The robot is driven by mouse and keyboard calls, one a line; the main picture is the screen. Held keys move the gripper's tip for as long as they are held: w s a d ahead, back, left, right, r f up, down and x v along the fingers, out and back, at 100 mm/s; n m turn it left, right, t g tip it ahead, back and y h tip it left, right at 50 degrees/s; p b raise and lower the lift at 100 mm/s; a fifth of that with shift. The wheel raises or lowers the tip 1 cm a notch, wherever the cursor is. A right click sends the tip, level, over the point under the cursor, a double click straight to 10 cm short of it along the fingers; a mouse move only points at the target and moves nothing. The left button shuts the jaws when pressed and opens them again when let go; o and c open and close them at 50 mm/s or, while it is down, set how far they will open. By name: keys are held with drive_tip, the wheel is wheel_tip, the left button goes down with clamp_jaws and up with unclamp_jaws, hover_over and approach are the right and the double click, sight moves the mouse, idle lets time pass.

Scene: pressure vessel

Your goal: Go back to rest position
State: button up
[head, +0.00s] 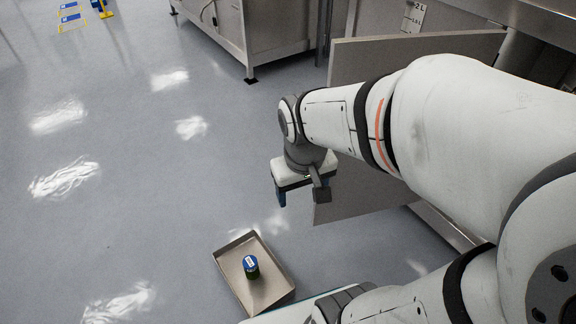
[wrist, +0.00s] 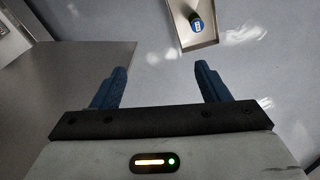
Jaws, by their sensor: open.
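My gripper (head: 300,194) hangs at the end of my arm, near the middle of the head view, pointing down. In the wrist view its two blue fingers (wrist: 160,85) stand wide apart with nothing between them. A small dark green cylinder with a blue top and white label (head: 251,268) stands in a shallow metal tray (head: 228,277), below and to the left of the gripper in the head view. The cylinder also shows near the top of the wrist view (wrist: 196,22), inside the tray (wrist: 178,38), apart from the fingers.
A grey panel (head: 350,205) stands upright close behind my gripper and forearm. A metal cabinet (head: 265,35) is at the top. The grey floor (head: 120,130) on the left is open.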

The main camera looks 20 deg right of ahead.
drive_tip(key=shift+s+a+r+y, duration=0.2)
drive_tip(key=shift+s+a, duration=0.1)
drive_tip(key=shift+s, duration=0.15)
drive_tip(key=shift+s+a+r+y, duration=0.15)
drive_tip(key=shift+s+a, duration=0.1)
drive_tip(key=shift+s, duration=0.2)
drive_tip(key=shift+c, duration=0.2)
